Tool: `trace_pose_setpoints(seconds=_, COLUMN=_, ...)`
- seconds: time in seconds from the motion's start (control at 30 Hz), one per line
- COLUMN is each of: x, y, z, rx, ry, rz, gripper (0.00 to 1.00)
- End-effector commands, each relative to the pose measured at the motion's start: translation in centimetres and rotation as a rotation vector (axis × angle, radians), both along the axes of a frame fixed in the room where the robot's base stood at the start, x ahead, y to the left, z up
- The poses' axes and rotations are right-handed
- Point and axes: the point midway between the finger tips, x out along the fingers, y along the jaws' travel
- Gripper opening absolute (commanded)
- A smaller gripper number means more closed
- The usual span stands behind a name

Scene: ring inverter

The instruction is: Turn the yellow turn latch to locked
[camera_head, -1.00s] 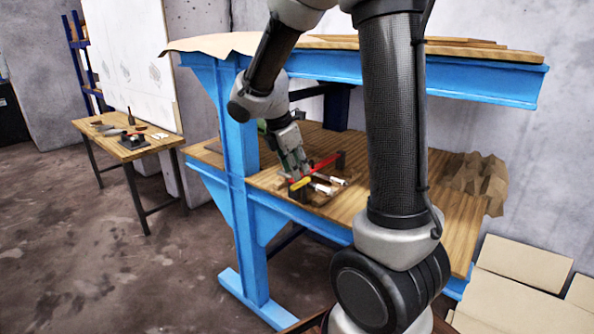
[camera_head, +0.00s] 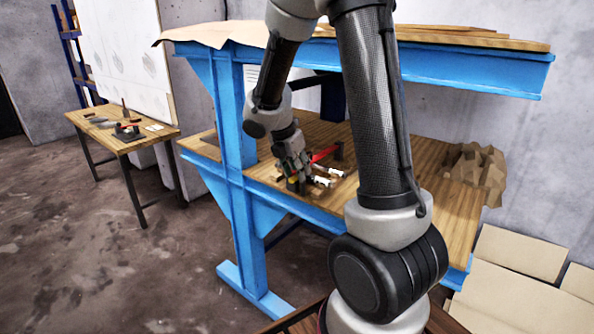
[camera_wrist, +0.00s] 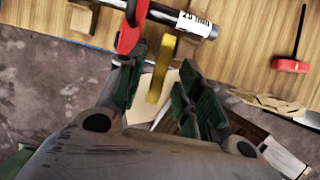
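The yellow turn latch (camera_wrist: 160,68) shows in the wrist view as an upright strip below a metal bar. My gripper (camera_wrist: 156,84) has its two dark fingers apart, one on each side of the latch. Small gaps show between the fingers and the latch, so I see no grip on it. A red handle (camera_wrist: 131,28) stands close to the left finger. In the head view my gripper (camera_head: 296,176) is low over the front of the bench and hides the latch. The red bar (camera_head: 324,154) shows just behind it.
The metal bar with a "20 mm" label (camera_wrist: 194,25) runs beside the latch. A red knob on a rod (camera_wrist: 290,65) lies to the right. A blue bench frame (camera_head: 237,150) and an upper shelf surround my arm. A small table (camera_head: 150,138) stands at left.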

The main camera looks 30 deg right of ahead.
Motion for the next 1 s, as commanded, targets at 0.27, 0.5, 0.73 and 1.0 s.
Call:
trace_pose_setpoints(seconds=0.27, x=0.07, y=-0.22, z=-0.62, rx=0.001, ry=-0.001, rz=0.0, gripper=0.36)
trace_pose_setpoints(seconds=0.5, x=0.07, y=-0.22, z=-0.6, rx=0.001, ry=-0.001, rz=0.0, gripper=0.05)
trace_pose_setpoints(seconds=0.73, x=0.08, y=-0.2, z=-0.58, rx=0.001, ry=0.0, rz=-0.002, gripper=0.0)
trace_pose_setpoints(seconds=1.0, x=0.33, y=-0.1, z=-0.58, rx=0.001, ry=0.0, rz=-0.071, gripper=0.0)
